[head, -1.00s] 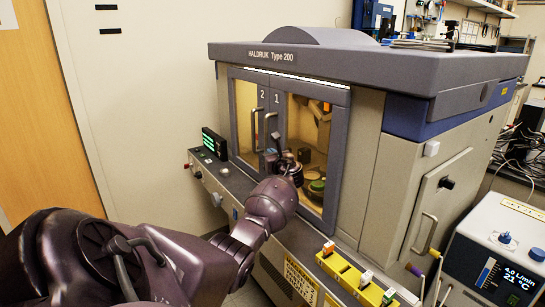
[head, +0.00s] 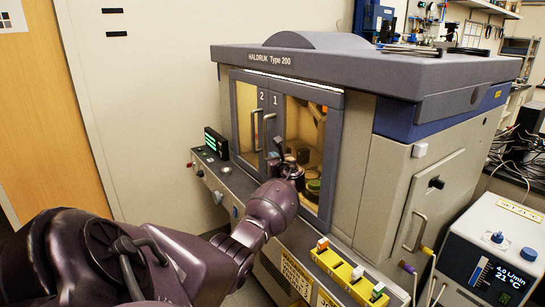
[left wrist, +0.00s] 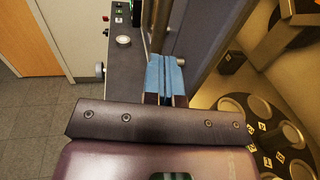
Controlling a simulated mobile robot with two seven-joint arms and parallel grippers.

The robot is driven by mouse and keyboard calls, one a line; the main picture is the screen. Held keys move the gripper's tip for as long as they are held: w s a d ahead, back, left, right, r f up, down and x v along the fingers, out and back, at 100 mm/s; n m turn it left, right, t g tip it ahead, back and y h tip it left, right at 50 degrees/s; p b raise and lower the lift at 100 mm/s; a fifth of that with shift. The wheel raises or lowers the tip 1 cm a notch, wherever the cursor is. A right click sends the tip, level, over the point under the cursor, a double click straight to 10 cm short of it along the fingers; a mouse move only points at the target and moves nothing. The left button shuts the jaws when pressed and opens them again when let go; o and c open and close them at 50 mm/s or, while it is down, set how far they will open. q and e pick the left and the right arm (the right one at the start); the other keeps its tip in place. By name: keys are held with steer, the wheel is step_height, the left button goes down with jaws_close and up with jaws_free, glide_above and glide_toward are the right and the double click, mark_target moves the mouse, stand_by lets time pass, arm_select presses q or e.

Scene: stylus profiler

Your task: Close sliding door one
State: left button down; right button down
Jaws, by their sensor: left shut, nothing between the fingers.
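Sliding door one (head: 278,112), marked "1", is a grey-framed panel on the front of the HALDRUK machine, right of door two (head: 243,95). Its upright bar handle (head: 268,130) is near its left edge, beside door two's handle (head: 255,130). My left gripper (head: 279,148) is at the lower end of door one's handle, in front of the frame. In the left wrist view, its blue fingertips (left wrist: 165,75) are together and empty, close to a grey upright bar (left wrist: 161,28). I cannot tell whether they touch it. My right gripper is not in view.
Inside the lit chamber is a round sample carousel (left wrist: 262,128), right of the door frame. A ledge with a green-lit display (head: 216,143) runs below the doors. A yellow rack (head: 345,272) stands at the front right. Open floor lies to the left.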

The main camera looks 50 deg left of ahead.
arm_select(q)
steer(key=v, duration=1)
steer(key=shift+d, duration=0.2)
steer(key=s+d+f+n+h, duration=0.7)
steer(key=s+d+f+n, duration=0.3)
steer(key=s+d+f, duration=0.5)
steer(key=s+d+n+g+h, duration=0.1)
steer(key=s+d+n+h, duration=0.9)
steer(key=s+d, duration=0.95)
steer(key=w+f+t, duration=0.6)
steer(key=f+t, duration=0.1)
steer(key=f, duration=0.3)
steer(key=shift+w+f+t, duration=0.25)
steer(key=shift+f+t, duration=0.05)
steer(key=shift+t, duration=0.1)
